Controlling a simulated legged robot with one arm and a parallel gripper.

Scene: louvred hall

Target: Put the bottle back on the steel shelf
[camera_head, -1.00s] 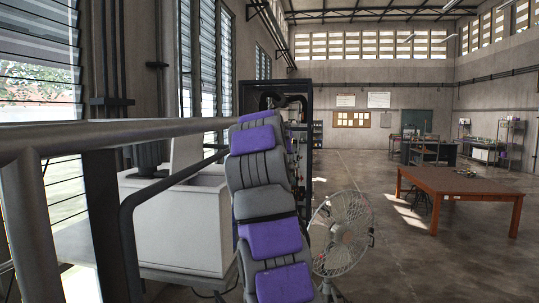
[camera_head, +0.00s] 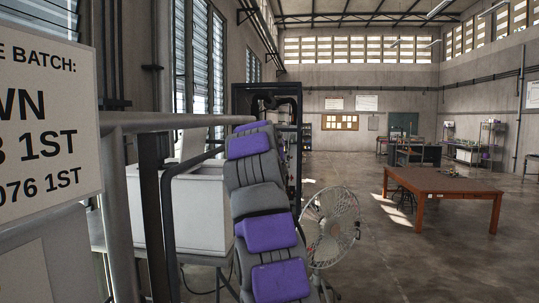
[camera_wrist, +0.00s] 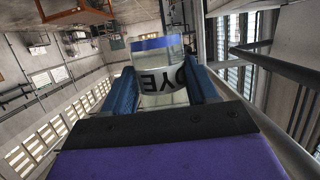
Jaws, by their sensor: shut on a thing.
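A bottle (camera_wrist: 160,75) with a pale label reading "DYE" and a blue band shows in the wrist view. My gripper (camera_wrist: 163,82) is shut on it, with one blue finger on each side. In the head view my grey and purple arm stretches forward, and neither gripper nor bottle can be made out. A metal shelf rack (camera_head: 492,138) stands far off by the right wall. I cannot tell whether it is the steel shelf of the task.
A metal railing (camera_head: 180,121) runs close on the left, with a printed sign (camera_head: 45,130) at the near left edge. A white box-like unit (camera_head: 190,212) stands behind the railing. A fan (camera_head: 331,225) is close ahead, and a brown table (camera_head: 445,182) stands right on open floor.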

